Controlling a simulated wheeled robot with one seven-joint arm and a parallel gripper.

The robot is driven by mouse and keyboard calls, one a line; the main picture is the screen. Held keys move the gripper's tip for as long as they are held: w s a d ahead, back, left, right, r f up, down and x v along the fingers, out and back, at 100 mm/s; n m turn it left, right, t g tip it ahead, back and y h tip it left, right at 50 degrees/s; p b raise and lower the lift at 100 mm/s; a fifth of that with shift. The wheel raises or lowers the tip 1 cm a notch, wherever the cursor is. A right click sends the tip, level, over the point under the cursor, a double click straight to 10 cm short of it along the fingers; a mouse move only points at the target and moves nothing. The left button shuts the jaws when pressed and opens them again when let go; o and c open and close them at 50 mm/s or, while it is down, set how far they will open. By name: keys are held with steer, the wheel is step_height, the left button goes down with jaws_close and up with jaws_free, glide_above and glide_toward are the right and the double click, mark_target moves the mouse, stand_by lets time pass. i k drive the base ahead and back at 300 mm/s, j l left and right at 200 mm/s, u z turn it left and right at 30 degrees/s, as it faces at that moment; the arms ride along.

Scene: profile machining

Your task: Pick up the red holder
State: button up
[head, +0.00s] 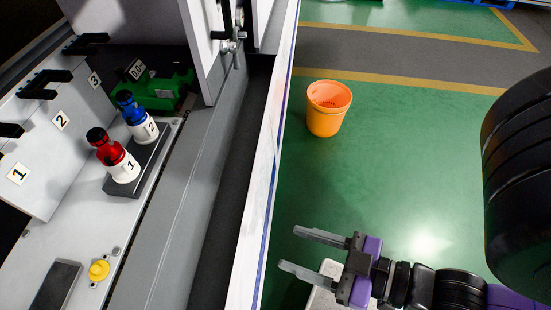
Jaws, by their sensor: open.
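The red holder (107,148) has a black top, a red collar and a white body marked 1. It stands on a dark block (124,191) inside the machine at the left. A blue holder (131,106) of the same shape, marked 2, stands just behind it on the same block. My gripper (298,251) is at the lower middle, outside the machine and to the right of its front edge. Its two grey fingers point left and are apart, with nothing between them. It is well away from the red holder.
The machine's raised front edge (262,185) runs between my gripper and the holders. Black hooks over labels 1, 2 and 3 line the left panel (40,115). A green vise (168,88) is behind the holders. A yellow button (99,270) is in front. An orange bucket (326,115) stands on the green floor.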

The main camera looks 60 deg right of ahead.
mark_target(110, 153)
steer(key=k+l+u, duration=0.1)
steer(key=l+u, duration=0.2)
steer(key=l, duration=0.15)
steer(key=k+l+u, duration=0.25)
steer(key=l, duration=0.15)
steer(key=k+l+u, duration=0.1)
steer(key=l+u, duration=0.2)
steer(key=k+l+u, duration=0.25)
steer(key=l, duration=0.15)
